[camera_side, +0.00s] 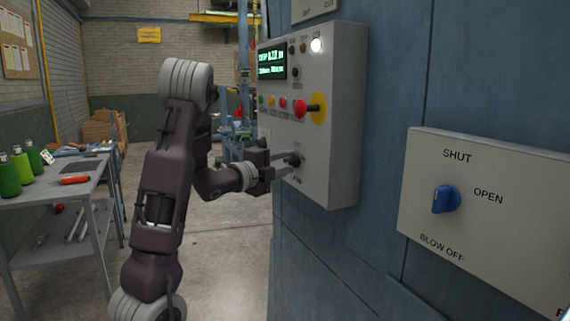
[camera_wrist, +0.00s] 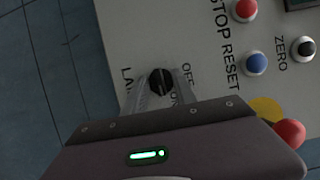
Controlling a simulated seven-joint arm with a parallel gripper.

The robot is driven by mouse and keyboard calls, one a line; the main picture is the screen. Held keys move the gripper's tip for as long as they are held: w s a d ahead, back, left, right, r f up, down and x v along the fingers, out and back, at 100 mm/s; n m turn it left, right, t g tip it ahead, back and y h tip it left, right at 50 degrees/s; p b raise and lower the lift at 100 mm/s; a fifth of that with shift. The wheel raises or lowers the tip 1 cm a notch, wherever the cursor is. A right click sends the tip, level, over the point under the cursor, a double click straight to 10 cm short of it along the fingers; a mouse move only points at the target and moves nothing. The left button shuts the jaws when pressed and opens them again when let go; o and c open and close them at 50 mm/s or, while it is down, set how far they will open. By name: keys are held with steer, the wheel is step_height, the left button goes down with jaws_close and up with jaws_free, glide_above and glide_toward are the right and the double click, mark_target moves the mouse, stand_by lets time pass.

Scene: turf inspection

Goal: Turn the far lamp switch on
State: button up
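The lamp switch is a small black rotary knob (camera_side: 295,160) low on the grey control box. In the wrist view the knob (camera_wrist: 160,80) sits beside the letters "LA", with "OFF" to its right; a lower label is mostly covered by my gripper. My gripper (camera_side: 286,163) reaches the box from the left, one finger on each side of the knob. In the wrist view the fingers (camera_wrist: 162,92) flank the knob closely; whether they press on it is unclear. Which label the knob points to is also unclear.
A blue valve knob (camera_side: 446,199) is on a separate plate at right. A bench (camera_side: 85,185) stands at left.

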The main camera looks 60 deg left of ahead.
steer(key=v, duration=0.7)
stand_by(0.4)
